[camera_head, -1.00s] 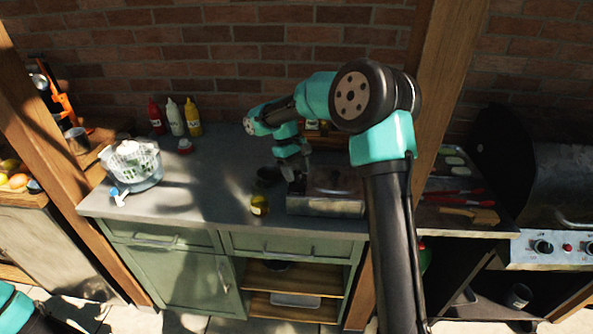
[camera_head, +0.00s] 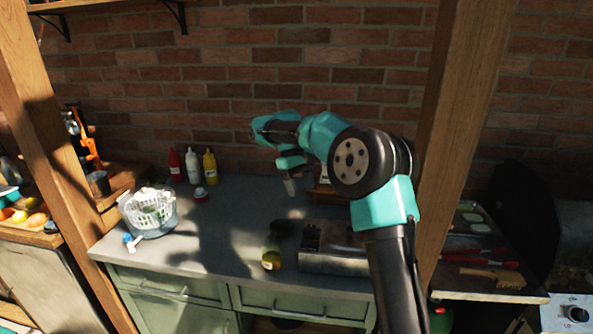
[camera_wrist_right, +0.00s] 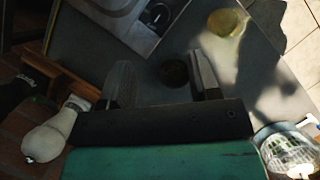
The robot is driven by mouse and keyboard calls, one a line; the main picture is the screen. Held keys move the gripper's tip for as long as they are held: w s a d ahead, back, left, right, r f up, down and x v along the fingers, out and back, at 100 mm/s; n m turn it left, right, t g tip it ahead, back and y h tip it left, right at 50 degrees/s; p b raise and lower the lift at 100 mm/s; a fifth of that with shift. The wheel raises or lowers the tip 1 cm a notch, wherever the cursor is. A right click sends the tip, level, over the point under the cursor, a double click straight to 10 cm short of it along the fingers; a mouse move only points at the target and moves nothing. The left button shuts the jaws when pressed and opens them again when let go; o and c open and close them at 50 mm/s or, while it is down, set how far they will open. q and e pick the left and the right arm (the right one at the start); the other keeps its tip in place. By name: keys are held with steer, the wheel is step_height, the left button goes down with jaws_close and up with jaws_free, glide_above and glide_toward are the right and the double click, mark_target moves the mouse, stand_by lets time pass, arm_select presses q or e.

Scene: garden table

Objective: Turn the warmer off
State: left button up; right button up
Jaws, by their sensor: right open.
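The warmer, a low metal box (camera_head: 345,262), stands on the grey counter, partly behind my right arm. My left gripper is out of view.
A yellow jar (camera_head: 271,253) and a dark round object (camera_head: 281,228) stand left of the warmer. Red, white and yellow bottles (camera_head: 193,166) are near the brick wall. A white basket (camera_head: 150,212) sits at the counter's left. A wooden post (camera_head: 462,130) rises on the right.

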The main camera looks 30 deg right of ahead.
steer(key=shift+v, duration=2.45)
